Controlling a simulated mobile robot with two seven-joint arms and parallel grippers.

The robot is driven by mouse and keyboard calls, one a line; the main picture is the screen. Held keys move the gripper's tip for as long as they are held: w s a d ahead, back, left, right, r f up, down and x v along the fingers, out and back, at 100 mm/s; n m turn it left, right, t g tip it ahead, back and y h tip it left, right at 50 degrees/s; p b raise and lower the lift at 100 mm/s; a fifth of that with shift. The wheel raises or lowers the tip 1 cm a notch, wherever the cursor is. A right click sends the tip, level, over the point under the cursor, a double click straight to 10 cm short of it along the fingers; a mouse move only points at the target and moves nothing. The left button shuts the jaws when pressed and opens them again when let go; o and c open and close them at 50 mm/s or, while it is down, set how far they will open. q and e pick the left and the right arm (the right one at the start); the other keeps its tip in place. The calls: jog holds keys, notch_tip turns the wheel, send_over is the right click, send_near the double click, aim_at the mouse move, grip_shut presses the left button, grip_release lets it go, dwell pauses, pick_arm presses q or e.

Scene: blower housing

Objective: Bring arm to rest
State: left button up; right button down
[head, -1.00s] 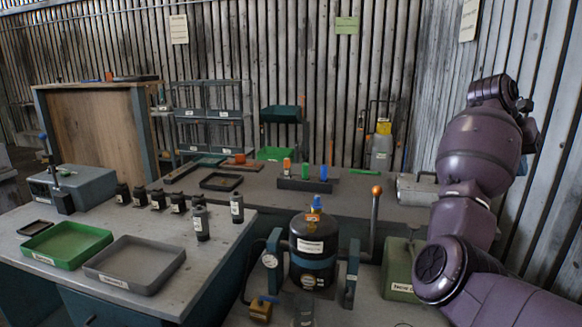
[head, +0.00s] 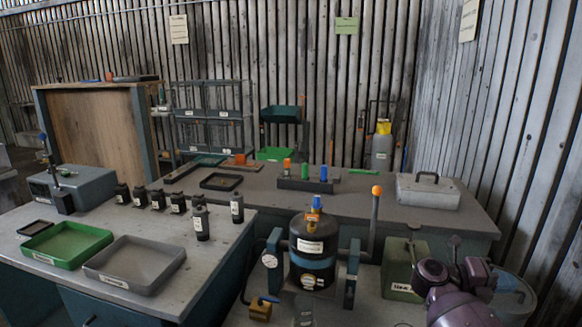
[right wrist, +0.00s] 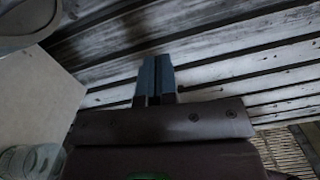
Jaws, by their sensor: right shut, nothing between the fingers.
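My right gripper (right wrist: 155,80) shows in the right wrist view with its two dark fingers side by side, shut and empty. It points toward the plank wall and touches nothing that I can make out. In the head view my purple right arm (head: 462,300) is low in the bottom right corner, beside the green box (head: 405,268). Its fingers cannot be made out clearly there. My left gripper and left arm are not in view.
A black tank (head: 313,250) with a blue-topped valve and an orange-knobbed lever (head: 376,200) stands left of my arm. A clear container (head: 512,295) is close on its right. A grey case (head: 428,191) lies on the back bench. The plank wall is near on the right.

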jog(key=w+a+r+n+t+y, duration=0.3)
jog(key=w+a+r+n+t, duration=0.3)
jog(key=n+t, duration=0.7)
jog(key=w+a+r+n+t+y, duration=0.2)
jog(key=w+a+r+n+t, duration=0.4)
jog(key=n+t, duration=0.7)
jog(key=w+a+f+n+g+y, duration=0.25)
jog(key=w+f+n+y, duration=0.2)
jog(key=n+y, duration=0.4)
jog(key=w+a+f+n+g+y, duration=0.2)
jog(key=w+a+f+n+y, duration=0.15)
jog(key=f+n+y, duration=0.45)
jog(key=s+f+g+h+b, duration=0.2)
jog(key=s+f+g+h, duration=0.15)
jog(key=s+f, duration=1.6)
pick_arm(q)
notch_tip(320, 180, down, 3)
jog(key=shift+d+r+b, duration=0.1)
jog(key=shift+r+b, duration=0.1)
jog(key=shift+b, duration=0.5)
pick_arm(e)
jog(key=s+f+m+g, duration=0.1)
jog(key=s+f, duration=0.3)
jog(key=s, duration=0.9)
jog(key=s+f+g, duration=0.2)
jog(key=s+f, duration=0.2)
jog(key=s, duration=1)
jog(key=shift+s+a+m+g, duration=0.2)
jog(key=shift+a+m+g, duration=0.05)
jog(key=shift+m+g, duration=0.15)
